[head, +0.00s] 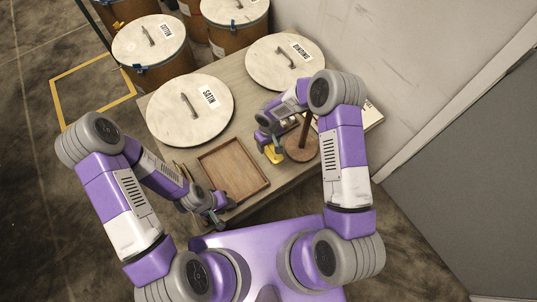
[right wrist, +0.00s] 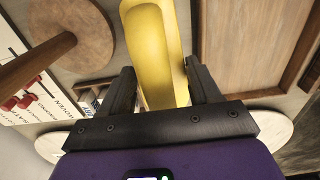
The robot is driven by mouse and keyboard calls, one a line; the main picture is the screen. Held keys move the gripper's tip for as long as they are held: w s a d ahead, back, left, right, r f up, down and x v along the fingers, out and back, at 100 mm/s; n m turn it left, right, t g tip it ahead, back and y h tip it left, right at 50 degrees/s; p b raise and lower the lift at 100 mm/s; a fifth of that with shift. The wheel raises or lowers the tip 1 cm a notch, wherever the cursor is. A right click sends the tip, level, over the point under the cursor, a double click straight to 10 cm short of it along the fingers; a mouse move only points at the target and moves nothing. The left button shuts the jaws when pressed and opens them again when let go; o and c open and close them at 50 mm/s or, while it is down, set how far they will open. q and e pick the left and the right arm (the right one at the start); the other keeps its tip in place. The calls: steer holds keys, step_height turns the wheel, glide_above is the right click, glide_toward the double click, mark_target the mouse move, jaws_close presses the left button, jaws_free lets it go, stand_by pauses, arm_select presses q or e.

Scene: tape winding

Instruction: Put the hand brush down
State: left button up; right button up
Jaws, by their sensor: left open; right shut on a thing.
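The hand brush (head: 274,154) is yellow and sits between the wooden tray and the wooden post stand in the head view. My right gripper (head: 266,137) is shut on it. In the right wrist view the yellow brush (right wrist: 155,45) stands between the two dark fingers of that gripper (right wrist: 160,88). My left gripper (head: 217,222) is open and empty at the table's front edge, below the tray.
A shallow wooden tray (head: 235,170) lies on the table. A round-based wooden stand (head: 302,152) with a post is right of the brush. Two large round lids (head: 178,122) (head: 272,75) lie behind. A printed board (right wrist: 25,90) lies beyond the stand. Lidded drums (head: 160,72) stand behind the table.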

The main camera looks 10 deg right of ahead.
mark_target(269, 152)
arm_select(q)
step_height(269, 152, down, 2)
steer(key=shift+f+b, duration=0.1)
steer(key=shift+b, duration=0.8)
arm_select(e)
step_height(269, 152, down, 7)
steer(key=shift+f, duration=0.1)
arm_select(q)
steer(key=shift+f, duration=0.15)
arm_select(e)
steer(key=o, duration=0.9)
steer(key=shift+o, duration=0.2)
